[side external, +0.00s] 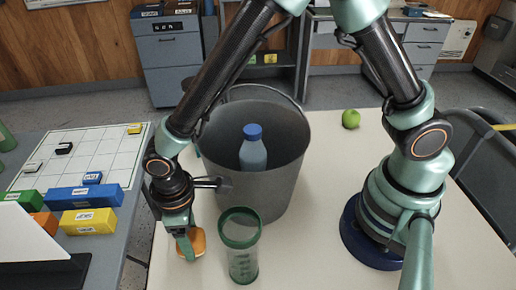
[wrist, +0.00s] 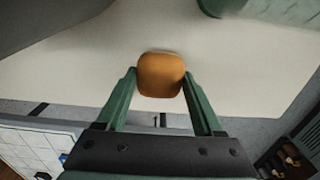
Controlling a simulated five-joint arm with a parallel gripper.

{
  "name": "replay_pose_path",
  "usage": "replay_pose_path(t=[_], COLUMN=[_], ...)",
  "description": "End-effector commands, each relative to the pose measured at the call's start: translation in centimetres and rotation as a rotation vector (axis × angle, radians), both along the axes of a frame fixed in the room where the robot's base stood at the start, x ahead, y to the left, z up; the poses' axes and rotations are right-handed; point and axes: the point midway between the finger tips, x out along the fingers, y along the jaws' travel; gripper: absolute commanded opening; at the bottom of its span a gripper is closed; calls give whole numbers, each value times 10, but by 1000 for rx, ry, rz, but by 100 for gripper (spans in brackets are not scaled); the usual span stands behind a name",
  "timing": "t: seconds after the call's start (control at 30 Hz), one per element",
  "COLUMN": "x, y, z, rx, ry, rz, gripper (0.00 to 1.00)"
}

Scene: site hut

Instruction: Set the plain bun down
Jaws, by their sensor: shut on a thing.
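The plain bun (side external: 197,242) is orange-brown and rounded. It sits between the fingers of my gripper (side external: 186,243), low at the left front part of the pale table (side external: 320,240). In the wrist view the bun (wrist: 160,75) is held between the two green fingertips of my gripper (wrist: 159,82), one on each side. The gripper is shut on it. A dark shadow edge shows along the bun's far side in the wrist view. I cannot tell whether the bun touches the table top.
A grey bucket (side external: 285,180) with a blue-capped bottle (side external: 253,155) in it stands just right of my gripper. A clear green-rimmed tumbler (side external: 242,262) stands close by at the front. A green apple (side external: 351,118) lies farther back. The table's left edge is near.

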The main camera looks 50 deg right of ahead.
Motion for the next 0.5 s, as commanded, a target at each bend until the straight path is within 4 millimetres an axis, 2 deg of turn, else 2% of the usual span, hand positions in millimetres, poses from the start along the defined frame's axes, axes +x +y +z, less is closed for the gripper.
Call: replay_pose_path(t=[0.1, 0.47, 0.5], x=[0, 0, 0], y=[0, 0, 0], z=[-9, -12, -12], rx=[0, 0, 1], ry=[0, 0, -1], rz=[0, 0, 0], gripper=[14, 14, 76])
